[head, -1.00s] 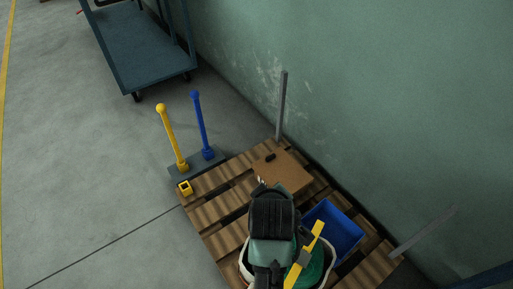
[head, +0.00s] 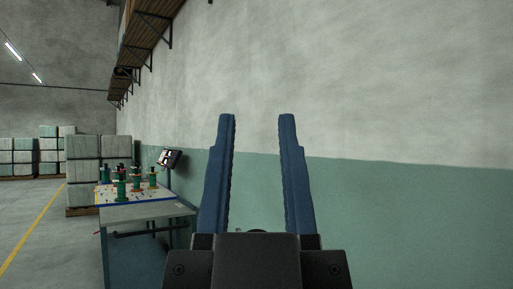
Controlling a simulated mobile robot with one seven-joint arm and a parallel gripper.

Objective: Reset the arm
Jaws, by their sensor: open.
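My gripper (head: 257,122) is raised close in front of the head camera. Its two blue, ridged fingers point up from a black body and stand well apart, with only wall visible between them. Nothing is held.
A workbench (head: 143,213) with several green spools stands along the wall at the left, with a small dark screen (head: 169,158) behind it. Stacked wrapped blocks (head: 85,172) stand farther back. A shelf (head: 146,30) is high on the wall. The floor (head: 62,245) left of the bench is clear.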

